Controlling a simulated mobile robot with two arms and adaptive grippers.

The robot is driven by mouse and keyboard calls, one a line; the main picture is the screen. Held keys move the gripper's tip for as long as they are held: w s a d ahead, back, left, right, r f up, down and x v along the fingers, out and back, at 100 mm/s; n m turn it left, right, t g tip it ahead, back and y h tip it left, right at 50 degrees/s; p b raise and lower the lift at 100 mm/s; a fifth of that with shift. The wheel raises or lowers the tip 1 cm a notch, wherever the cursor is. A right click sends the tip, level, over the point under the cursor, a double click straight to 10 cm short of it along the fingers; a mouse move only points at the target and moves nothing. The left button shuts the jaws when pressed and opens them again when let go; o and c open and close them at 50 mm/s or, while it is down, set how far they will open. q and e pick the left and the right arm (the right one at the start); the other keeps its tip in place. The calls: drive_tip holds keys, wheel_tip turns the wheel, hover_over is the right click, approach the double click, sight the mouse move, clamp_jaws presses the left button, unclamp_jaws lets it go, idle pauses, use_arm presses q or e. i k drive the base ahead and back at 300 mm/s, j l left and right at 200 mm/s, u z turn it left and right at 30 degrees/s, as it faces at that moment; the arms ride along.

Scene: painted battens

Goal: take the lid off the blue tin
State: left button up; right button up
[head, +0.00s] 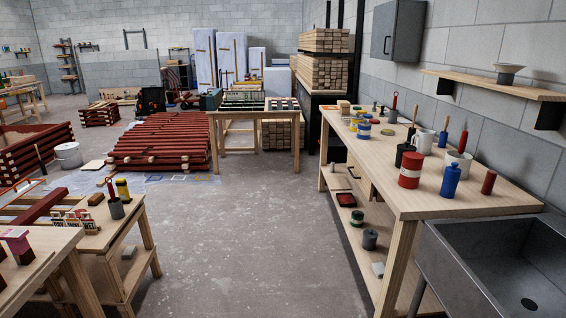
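On the long wooden bench along the right wall, a small tin with blue and pale bands (364,131) stands towards the far end. It is small in view, and I cannot tell whether a lid is on it. A blue bottle-shaped container (450,181) stands to the right of the red tin. Neither of my grippers is in view.
The bench (428,200) also holds a white mug (423,142), a dark pot and several brushes. A grey sink (500,262) adjoins its near end. A wooden table (105,235) stands at left. The concrete floor (255,230) between them is clear.

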sight(366, 123)
drive_tip(key=i, duration=1.95)
